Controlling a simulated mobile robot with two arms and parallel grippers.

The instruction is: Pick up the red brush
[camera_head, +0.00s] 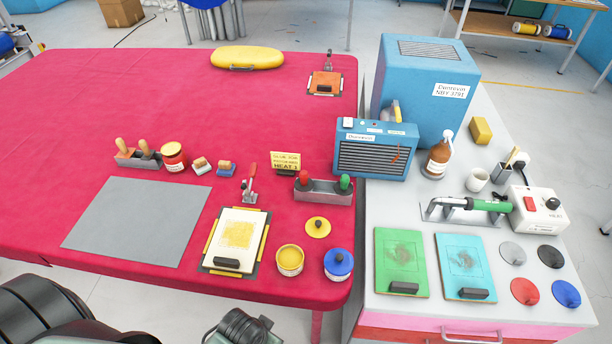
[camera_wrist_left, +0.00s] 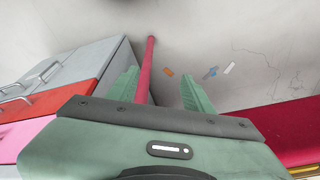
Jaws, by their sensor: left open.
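The red brush (camera_head: 252,170) shows in the head view as a small red handle, standing roughly upright at a small metal holder (camera_head: 248,196) on the red-covered table. It is behind the framed yellow print board. My left gripper (camera_wrist_left: 160,72) is open and empty in the left wrist view, with its two green fingers apart over the floor and a red table leg beyond them. The brush is not in the wrist view. A green-grey part of mine shows at the bottom edge of the head view, but no fingertips show there. My right gripper is not in view.
Near the brush stand a sign card (camera_head: 286,161), a grey tray with red and green knobs (camera_head: 323,191), the print board (camera_head: 236,240) and a yellow tub (camera_head: 290,260). A grey mat (camera_head: 138,221) lies left. A blue heater (camera_head: 375,150) and soldering-type tool (camera_head: 470,206) stand right.

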